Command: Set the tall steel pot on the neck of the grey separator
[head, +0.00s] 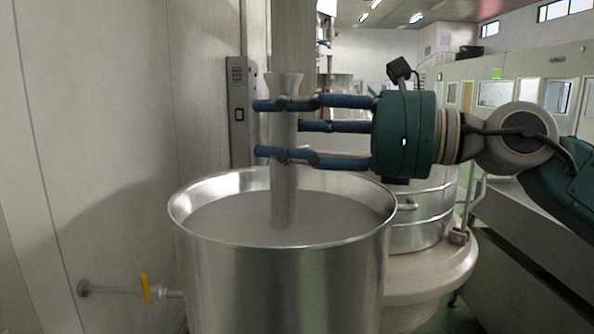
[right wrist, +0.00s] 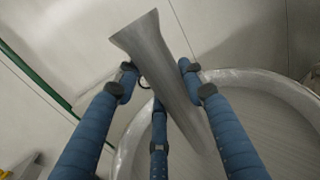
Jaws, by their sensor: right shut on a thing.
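The tall steel pot (head: 285,190) is a slim grey vessel with a flared top, upright in the head view. My right gripper (head: 268,128) comes in from the right and is shut around its upper part, fingers level. In the right wrist view the pot (right wrist: 150,52) runs between the fingers of my right gripper (right wrist: 158,82). Its lower end shows inside the rim of a wide steel vat (head: 285,290); I cannot tell whether it touches anything there. No clearly marked separator neck shows. My left gripper is out of view.
A steel drum (head: 418,215) stands on a pale round machine base (head: 440,270) behind the vat, at right. A yellow-handled valve (head: 146,288) sticks out from the left wall. A metal trough (head: 530,255) fills the lower right.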

